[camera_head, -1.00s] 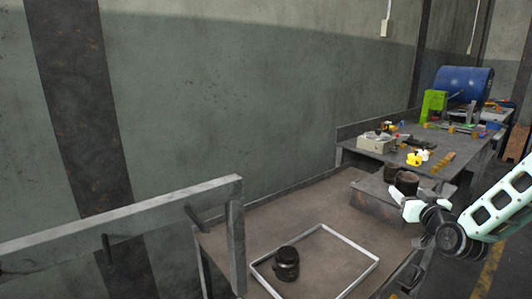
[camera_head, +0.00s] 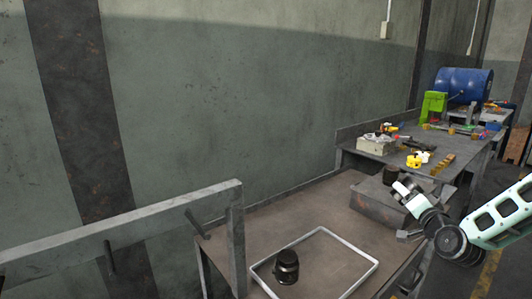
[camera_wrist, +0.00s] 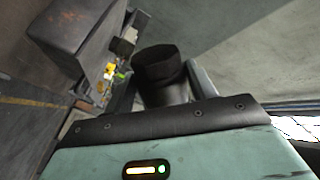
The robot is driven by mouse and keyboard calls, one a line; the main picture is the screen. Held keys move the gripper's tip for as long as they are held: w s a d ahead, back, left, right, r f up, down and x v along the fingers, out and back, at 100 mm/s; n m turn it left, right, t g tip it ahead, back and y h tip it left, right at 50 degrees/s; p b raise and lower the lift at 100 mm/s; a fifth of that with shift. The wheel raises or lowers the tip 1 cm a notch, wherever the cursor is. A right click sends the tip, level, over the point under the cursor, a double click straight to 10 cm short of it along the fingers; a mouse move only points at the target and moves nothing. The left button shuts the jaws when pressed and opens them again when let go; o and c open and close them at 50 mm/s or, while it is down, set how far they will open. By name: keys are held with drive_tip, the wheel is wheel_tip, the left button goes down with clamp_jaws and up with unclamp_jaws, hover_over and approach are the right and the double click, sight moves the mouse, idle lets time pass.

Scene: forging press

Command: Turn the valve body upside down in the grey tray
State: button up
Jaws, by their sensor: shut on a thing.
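My gripper (camera_head: 401,188) is at the right, above the near side of a dark grey block. It is shut on a dark, round valve body (camera_wrist: 158,70), which sticks out beyond the fingers in the wrist view. In the head view a dark cylinder (camera_head: 389,174) shows just behind the fingers; I cannot tell whether it is the held piece or another one. The grey tray (camera_head: 350,245) is a shallow frame with a thin pale rim on the table. A similar dark, stepped round piece (camera_head: 286,267) stands upright in its left part, apart from my gripper.
A grey rail (camera_head: 130,222) runs along the left. Behind is a bench (camera_head: 440,160) with yellow and other small parts. The tray's right part is clear.

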drive_tip(key=m+p, duration=0.1)
drive_tip(key=m, duration=0.5)
drive_tip(key=shift+r+m, duration=0.1)
drive_tip(key=shift+m, duration=1.4)
drive_tip(key=m+p, duration=0.1)
drive_tip(key=m, duration=0.8)
drive_tip(key=m, duration=0.2)
drive_tip(key=m+b, duration=0.1)
drive_tip(key=shift+f+m, duration=0.2)
drive_tip(key=shift+m, duration=0.2)
drive_tip(key=m, duration=0.5)
drive_tip(key=shift+r+b, duration=0.2)
drive_tip(key=shift+b, duration=0.15)
